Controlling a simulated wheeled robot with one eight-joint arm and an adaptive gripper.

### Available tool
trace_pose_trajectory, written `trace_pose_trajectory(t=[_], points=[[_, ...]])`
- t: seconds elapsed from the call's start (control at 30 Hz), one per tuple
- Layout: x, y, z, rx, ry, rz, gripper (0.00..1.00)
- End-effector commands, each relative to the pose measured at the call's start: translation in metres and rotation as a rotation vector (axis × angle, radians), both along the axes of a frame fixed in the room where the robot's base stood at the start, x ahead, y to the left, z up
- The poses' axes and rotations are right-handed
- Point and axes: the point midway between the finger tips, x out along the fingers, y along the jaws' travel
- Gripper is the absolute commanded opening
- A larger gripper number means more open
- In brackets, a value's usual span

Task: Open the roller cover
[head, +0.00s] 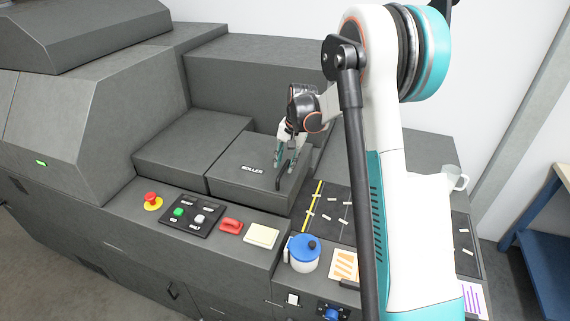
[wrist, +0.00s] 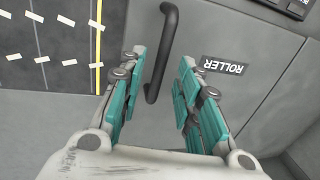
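The roller cover (head: 240,172) is a dark grey box lid labelled ROLLER; it lies flat and looks shut. It also shows in the wrist view (wrist: 235,105), with its label upside down. Its black bar handle (wrist: 168,45) stands near the cover's edge, at the right end in the head view (head: 281,181). My gripper (head: 285,163) is over this handle, pointing down. In the wrist view my gripper (wrist: 162,62) is open, its teal-padded fingers apart with the handle's lower part between them. The handle is nearer the left finger; contact cannot be told.
A panel with a red emergency button (head: 152,200), green and white buttons, and a red switch (head: 231,225) lies in front of the cover. A blue-lidded pot (head: 304,253) stands right of the panel. A dark bed with a yellow line (head: 311,207) lies right of the cover.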

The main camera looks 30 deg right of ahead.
Motion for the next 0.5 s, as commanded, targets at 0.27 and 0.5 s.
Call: trace_pose_trajectory(t=[0.27, 0.5], points=[[0.002, 0.003, -0.016, 0.0, 0.0, 0.0, 0.31], [0.002, 0.003, -0.016, 0.0, 0.0, 0.0, 0.29]])
